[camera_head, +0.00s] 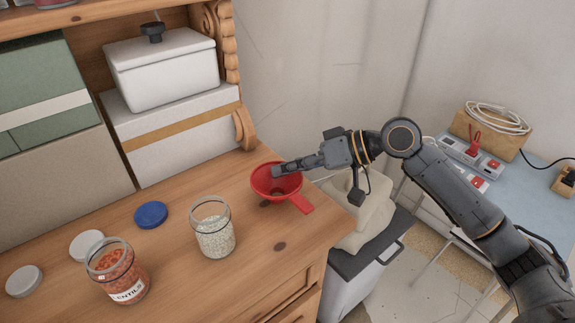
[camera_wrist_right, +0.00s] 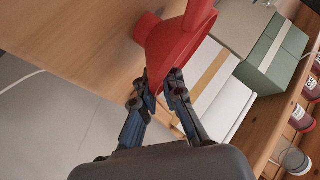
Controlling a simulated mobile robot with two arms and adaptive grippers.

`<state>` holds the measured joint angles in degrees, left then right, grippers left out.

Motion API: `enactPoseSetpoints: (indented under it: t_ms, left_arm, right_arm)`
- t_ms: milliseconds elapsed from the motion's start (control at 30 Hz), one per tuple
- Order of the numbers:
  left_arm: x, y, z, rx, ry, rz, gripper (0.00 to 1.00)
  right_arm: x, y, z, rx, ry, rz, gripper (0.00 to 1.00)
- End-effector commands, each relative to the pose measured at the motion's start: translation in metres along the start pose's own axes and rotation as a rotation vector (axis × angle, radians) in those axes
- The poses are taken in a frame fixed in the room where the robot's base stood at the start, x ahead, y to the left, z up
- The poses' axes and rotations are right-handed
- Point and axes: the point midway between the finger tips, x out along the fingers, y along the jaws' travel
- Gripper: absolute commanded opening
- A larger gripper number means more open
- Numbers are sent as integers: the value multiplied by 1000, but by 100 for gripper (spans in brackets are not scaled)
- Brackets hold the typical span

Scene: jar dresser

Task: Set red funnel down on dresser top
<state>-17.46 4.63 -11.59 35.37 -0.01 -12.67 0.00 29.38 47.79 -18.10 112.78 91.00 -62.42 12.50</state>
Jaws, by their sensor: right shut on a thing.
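The red funnel (camera_head: 283,189) is at the right end of the wooden dresser top (camera_head: 180,258), its wide mouth facing up and its flat tab pointing to the front right. My right gripper (camera_head: 279,171) reaches in from the right and is shut on the funnel's rim. In the right wrist view the fingers (camera_wrist_right: 160,88) pinch the edge of the red funnel (camera_wrist_right: 178,45). Whether the spout touches the wood is hidden. My left gripper is in neither view.
Left of the funnel stand an open jar of pale grains (camera_head: 214,235) and an open jar of red lentils (camera_head: 118,275). A blue lid (camera_head: 151,215), a white lid (camera_head: 87,244) and a grey lid (camera_head: 24,281) lie flat. Boxes (camera_head: 180,135) stand behind. The dresser's right edge is close to the funnel.

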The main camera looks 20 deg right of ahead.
Motion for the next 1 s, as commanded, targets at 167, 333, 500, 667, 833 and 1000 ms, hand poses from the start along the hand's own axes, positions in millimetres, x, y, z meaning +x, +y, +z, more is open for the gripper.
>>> enactPoseSetpoints:
  t_ms: [167, 333, 500, 667, 833, 1000]
  left_arm:
    - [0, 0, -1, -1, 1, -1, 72]
    - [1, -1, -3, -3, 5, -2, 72]
    - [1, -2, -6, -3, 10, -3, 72]
    - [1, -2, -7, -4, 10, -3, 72]
    - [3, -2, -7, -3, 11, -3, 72]
    - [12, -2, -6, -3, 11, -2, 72]
  right_arm:
    - [0, 0, 0, -1, 1, 0, 0]
    - [1, 1, 1, -1, 0, 0, 17]
    - [1, 1, 1, 0, 0, 1, 32]
    - [1, 1, 1, 0, 0, 1, 32]
    - [-7, 2, 0, 0, 0, 4, 32]
    - [-37, 3, 2, -1, 0, 7, 32]
